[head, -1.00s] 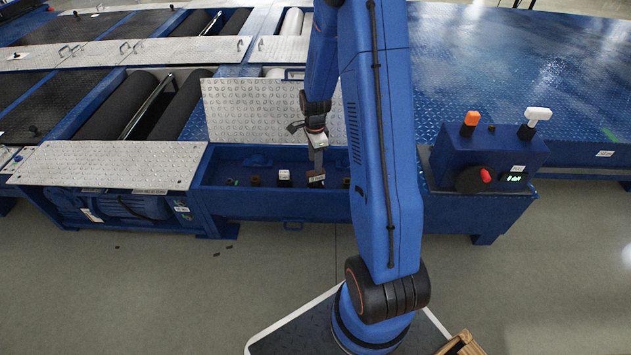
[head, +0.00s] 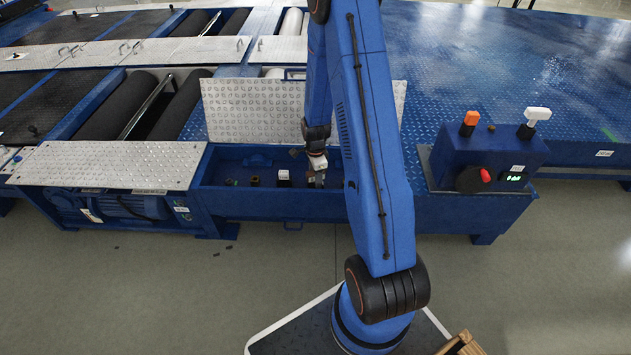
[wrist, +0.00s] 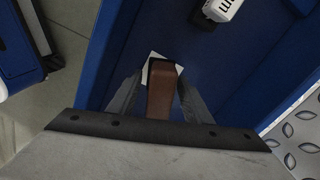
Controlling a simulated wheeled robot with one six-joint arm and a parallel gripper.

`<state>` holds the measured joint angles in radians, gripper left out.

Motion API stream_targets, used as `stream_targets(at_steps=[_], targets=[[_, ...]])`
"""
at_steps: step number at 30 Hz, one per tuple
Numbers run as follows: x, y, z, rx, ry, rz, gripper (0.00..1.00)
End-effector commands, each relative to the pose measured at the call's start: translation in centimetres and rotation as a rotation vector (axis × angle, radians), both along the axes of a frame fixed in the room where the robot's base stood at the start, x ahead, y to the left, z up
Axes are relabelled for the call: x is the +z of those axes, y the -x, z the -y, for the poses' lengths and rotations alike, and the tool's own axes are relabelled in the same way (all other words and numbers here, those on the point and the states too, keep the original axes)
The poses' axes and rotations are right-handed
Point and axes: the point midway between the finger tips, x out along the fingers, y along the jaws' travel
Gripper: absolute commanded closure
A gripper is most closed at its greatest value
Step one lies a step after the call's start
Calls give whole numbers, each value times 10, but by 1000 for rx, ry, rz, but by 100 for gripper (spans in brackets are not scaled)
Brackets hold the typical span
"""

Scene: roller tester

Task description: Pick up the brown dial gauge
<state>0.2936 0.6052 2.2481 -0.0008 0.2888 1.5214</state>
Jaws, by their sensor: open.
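The brown dial gauge (wrist: 161,97) shows in the wrist view as a brown upright body with a dark end, on or over a white patch (wrist: 152,68) on the blue floor of the trough. My gripper (wrist: 158,92) is open, with one finger on each side of the brown gauge. I cannot tell whether either finger touches it. In the head view my gripper (head: 318,180) is low inside the blue trough, and the gauge is largely hidden there by the gripper and arm.
A white and black block (head: 284,177) stands in the trough left of my gripper; it also shows in the wrist view (wrist: 222,8). A small dark item (head: 254,181) stands farther left. The trough's front wall (head: 270,206) and raised tread-plate lid (head: 250,110) bound the space.

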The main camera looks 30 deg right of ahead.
Motion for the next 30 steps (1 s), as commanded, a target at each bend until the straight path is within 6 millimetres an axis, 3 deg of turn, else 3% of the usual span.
stream_targets(at_steps=[6, 8, 12, 23, 30], targets=[[0, 0, 0, 0, 0, 1, 55], [0, 0, 0, 0, 0, 1, 67], [0, 0, 0, 0, 0, 1, 100], [4, -1, 0, 0, 0, 2, 100], [34, -2, 0, 0, 1, 6, 100]])
